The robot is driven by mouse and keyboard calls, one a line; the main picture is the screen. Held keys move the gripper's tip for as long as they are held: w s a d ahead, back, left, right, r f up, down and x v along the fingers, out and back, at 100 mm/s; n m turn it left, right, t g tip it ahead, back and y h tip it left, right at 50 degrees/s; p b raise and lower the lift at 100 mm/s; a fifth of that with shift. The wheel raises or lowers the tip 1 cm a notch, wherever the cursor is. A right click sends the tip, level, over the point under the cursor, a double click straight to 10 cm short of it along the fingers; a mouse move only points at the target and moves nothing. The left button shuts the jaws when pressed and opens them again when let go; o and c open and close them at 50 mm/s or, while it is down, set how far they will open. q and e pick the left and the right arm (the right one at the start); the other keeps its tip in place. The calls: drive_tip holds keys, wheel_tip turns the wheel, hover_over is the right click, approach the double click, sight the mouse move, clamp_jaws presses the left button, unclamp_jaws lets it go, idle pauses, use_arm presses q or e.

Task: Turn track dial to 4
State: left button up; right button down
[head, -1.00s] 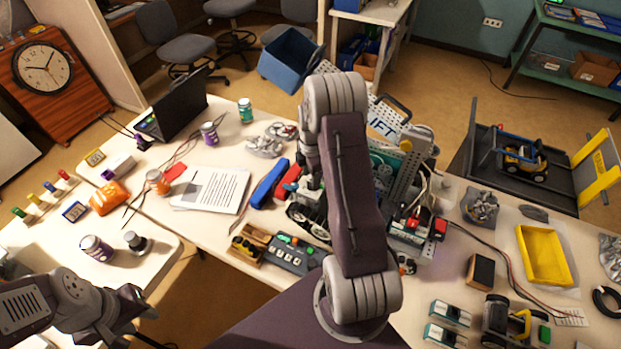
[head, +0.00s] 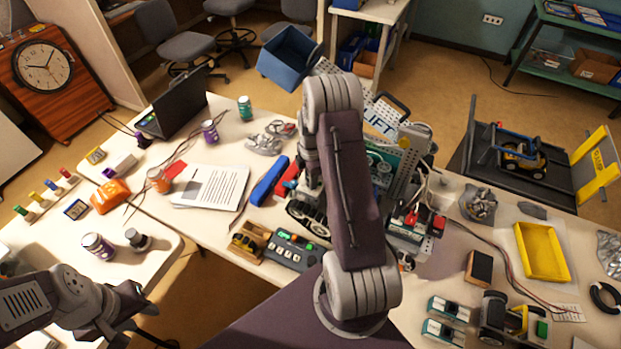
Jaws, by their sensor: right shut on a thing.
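A machine with a white LIFT sign (head: 381,118) stands on the long table, partly behind my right arm. Black rubber tracks (head: 300,212) show at its left side. My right gripper (head: 314,188) points down beside it above the tracks, mostly hidden by my own arm. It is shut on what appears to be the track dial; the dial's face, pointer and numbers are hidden. My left gripper (head: 148,332) is low at the left near the smaller table's front edge, away from the machine. Its fingers are too dark to tell open from shut.
A grey button box (head: 290,252) and a wooden tray (head: 250,241) sit at the table's front edge. A blue case (head: 269,181) and papers (head: 212,187) lie left of the machine. A yellow tray (head: 541,252) and red-and-black leads lie right.

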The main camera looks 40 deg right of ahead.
drive_tip(key=m, duration=0.6)
drive_tip(key=shift+w+d+r, duration=0.1)
drive_tip(key=shift+w, duration=0.1)
drive_tip(key=m, duration=0.7)
drive_tip(key=shift+d+m, duration=0.1)
drive_tip(key=shift+m, duration=0.3)
drive_tip(key=m, duration=0.6)
drive_tip(key=shift+w+b, duration=0.1)
drive_tip(key=shift+b, duration=0.2)
drive_tip(key=m, duration=0.6)
drive_tip(key=shift+d+m, duration=0.1)
drive_tip(key=shift+m, duration=0.3)
drive_tip(key=shift+r+m, duration=0.1)
drive_tip(key=shift+m, duration=0.2)
